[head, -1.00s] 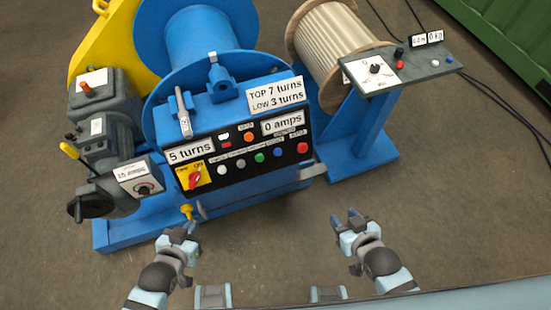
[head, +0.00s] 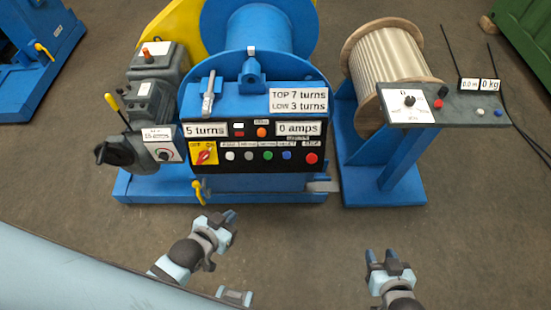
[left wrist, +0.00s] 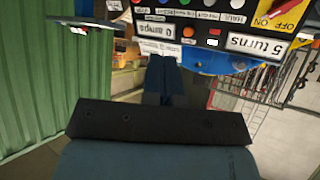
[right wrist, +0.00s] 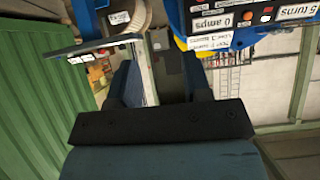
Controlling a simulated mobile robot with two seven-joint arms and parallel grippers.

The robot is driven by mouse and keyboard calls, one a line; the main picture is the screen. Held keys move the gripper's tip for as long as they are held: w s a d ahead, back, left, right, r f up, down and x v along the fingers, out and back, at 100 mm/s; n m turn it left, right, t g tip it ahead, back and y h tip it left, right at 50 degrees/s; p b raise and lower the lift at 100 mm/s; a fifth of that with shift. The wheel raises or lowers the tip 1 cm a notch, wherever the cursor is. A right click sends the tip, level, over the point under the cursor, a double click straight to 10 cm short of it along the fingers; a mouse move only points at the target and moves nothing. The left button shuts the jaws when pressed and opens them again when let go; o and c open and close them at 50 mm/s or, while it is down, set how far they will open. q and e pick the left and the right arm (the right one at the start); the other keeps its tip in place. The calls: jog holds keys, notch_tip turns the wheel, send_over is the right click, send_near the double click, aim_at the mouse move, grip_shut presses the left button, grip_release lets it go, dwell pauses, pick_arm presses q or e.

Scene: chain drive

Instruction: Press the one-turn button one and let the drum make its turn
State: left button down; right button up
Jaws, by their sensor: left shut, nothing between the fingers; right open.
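The blue drum winch (head: 262,40) has a black control panel (head: 225,174) on its front. The panel has a row of buttons: white (head: 230,156), grey (head: 249,155), green (head: 267,155), blue (head: 287,155) and a larger red one (head: 311,158). Their small labels are unreadable, so I cannot tell which is the one-turn button. The turns display (head: 205,130) reads "5 turns"; the amps display (head: 298,128) reads "0 amps". My left gripper (head: 229,215) is shut and empty, in front of and below the panel. My right gripper (head: 376,257) is open and empty, farther right, apart from everything.
A red switch on a yellow plate (head: 204,155) sits left of the buttons. A grey gearbox with a black handwheel (head: 115,150) stands at the left. A cable reel (head: 392,62) with its control shelf (head: 455,110) stands at the right. The floor in front is clear.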

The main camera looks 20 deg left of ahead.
aim_at(268, 155)
pick_arm(q)
jog(key=shift+a, duration=0.2)
pick_arm(e)
jog(key=shift+a, duration=0.2)
pick_arm(q)
jog(key=shift+f, duration=0.1)
jog(key=w+d+f+n+t+h+b, duration=0.1)
jog(key=w+f+n+t+b, duration=0.1)
jog(key=w+n+b, duration=0.3)
jog(key=w+d+f+n+t+h+b, duration=0.1)
jog(key=w+d+f+n+t+b, duration=0.1)
jog(key=w+f+n+b, duration=0.3)
jog(key=w+d+f+n+t+h+b, duration=0.1)
jog(key=w+f+n+b, duration=0.3)
jog(key=w+b, duration=0.5)
jog(key=d+n+t+b, duration=0.1)
jog(key=n+b, duration=0.1)
jog(key=b, duration=0.3)
jog(key=shift+w+n+t, duration=0.25)
jog(key=shift+n+t, duration=0.05)
jog(key=shift+n, duration=0.1)
pick_arm(e)
notch_tip(268, 155, down, 16)
jog(key=w+a, duration=0.1)
jog(key=shift+w+a+f, duration=0.2)
jog(key=shift+a+f, duration=0.05)
jog(key=shift+a, duration=0.05)
jog(key=shift+y, duration=0.3)
